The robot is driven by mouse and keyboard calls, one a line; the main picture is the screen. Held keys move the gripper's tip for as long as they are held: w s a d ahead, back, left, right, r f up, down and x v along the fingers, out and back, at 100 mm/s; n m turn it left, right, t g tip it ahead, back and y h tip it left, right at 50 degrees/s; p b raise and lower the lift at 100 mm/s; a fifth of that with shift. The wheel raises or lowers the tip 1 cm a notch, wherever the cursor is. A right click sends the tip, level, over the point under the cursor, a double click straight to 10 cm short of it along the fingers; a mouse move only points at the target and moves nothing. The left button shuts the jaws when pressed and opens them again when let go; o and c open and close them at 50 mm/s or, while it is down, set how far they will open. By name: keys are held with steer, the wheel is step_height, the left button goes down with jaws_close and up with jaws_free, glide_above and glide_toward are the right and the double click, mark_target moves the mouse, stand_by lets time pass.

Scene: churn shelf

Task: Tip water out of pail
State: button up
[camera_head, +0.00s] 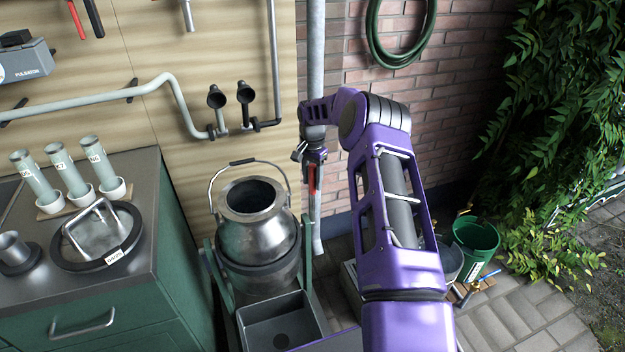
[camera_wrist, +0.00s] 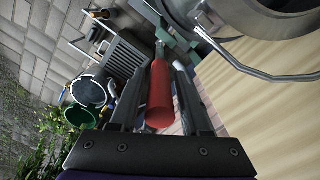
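A metal pail (camera_head: 258,232) with a raised wire bail stands upright in a green cradle (camera_head: 218,278) at the centre of the head view. Its mouth is dark, and I cannot make out water inside. A grey trough (camera_head: 245,325) sits below its front. My gripper (camera_head: 312,172) points down right of the pail, around a red handle (camera_head: 312,180). In the wrist view the red handle (camera_wrist: 160,95) lies between both fingers (camera_wrist: 162,75), on a lever joined to the green frame. Finger contact is unclear. The pail (camera_wrist: 275,18) shows at the top right there.
A green bucket (camera_head: 477,258) and a partly hidden grey bucket (camera_head: 450,262) stand on the paving at right. A green cabinet (camera_head: 150,310) stands at left with tubes and a tray on top. Pipes run along the wooden panel behind. Foliage fills the right edge.

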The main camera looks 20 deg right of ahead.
jaws_close()
stand_by(1.1)
